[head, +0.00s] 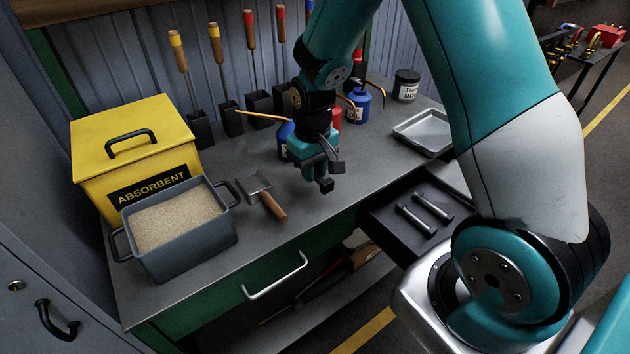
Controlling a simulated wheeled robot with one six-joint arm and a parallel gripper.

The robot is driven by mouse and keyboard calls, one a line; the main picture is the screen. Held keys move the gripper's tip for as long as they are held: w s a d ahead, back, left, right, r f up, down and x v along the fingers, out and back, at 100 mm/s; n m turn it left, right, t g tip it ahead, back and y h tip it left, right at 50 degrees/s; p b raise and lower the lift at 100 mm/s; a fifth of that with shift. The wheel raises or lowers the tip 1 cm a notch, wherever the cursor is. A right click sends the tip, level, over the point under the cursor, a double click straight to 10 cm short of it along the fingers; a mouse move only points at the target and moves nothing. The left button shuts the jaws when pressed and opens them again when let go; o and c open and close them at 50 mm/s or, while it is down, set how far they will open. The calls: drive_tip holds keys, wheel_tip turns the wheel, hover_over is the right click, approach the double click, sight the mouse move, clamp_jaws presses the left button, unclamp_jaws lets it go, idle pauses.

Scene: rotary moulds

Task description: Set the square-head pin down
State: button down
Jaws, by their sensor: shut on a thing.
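My gripper (322,178) hangs above the grey bench top (225,255), right of the scraper and in front of the oil cans. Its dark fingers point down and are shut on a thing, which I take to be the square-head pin. The fingers hide most of it, so its head shape and tilt cannot be told. Two grey metal pins (415,220) (433,206) lie side by side in the open dark drawer (375,224), right of and below my gripper.
A scraper with a wooden handle (272,206), a grey sand bin (180,255) and a yellow absorbent box (105,165) stand left. Blue cans (361,106), a red can (334,117) and upright tools stand behind. A metal tray (428,131) lies right. The front bench strip is clear.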

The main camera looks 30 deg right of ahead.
sight(313, 193)
drive_tip(key=shift+f, duration=2.2)
drive_tip(key=shift+f, duration=0.2)
drive_tip(key=c, duration=1)
unclamp_jaws()
drive_tip(key=shift+r, duration=0.1)
